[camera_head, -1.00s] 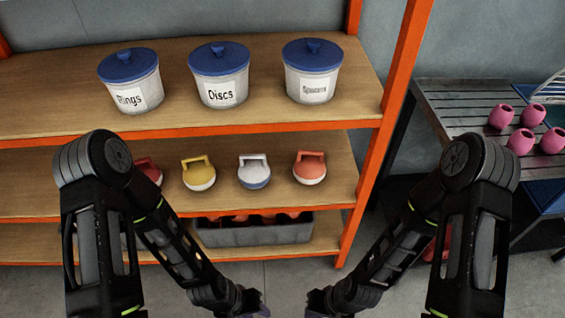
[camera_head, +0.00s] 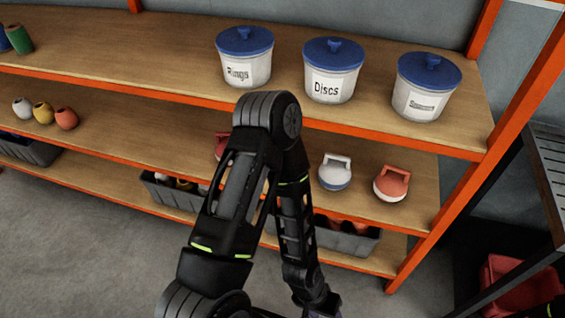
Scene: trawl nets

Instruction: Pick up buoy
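Round handled floats that look like buoys stand on the middle shelf. One is white with a blue base (camera_head: 335,174), and one is orange-red with a white base (camera_head: 391,184). A red one (camera_head: 220,146) is partly hidden behind my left arm. Small round floats stand further left on that shelf: white (camera_head: 22,108), yellow (camera_head: 43,113) and orange (camera_head: 66,119). Which one the task means is not shown. My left gripper (camera_head: 325,308) is at the bottom edge, partly cut off, below and in front of the shelves, apart from the floats. My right gripper is out of view.
Lidded tubs labelled Rings (camera_head: 245,70) and Discs (camera_head: 330,84), plus a third tub (camera_head: 420,100), stand on the upper shelf. Grey crates (camera_head: 345,240) sit on the bottom shelf. An orange post (camera_head: 490,165) and a metal table (camera_head: 550,170) are at right. Floor at left is clear.

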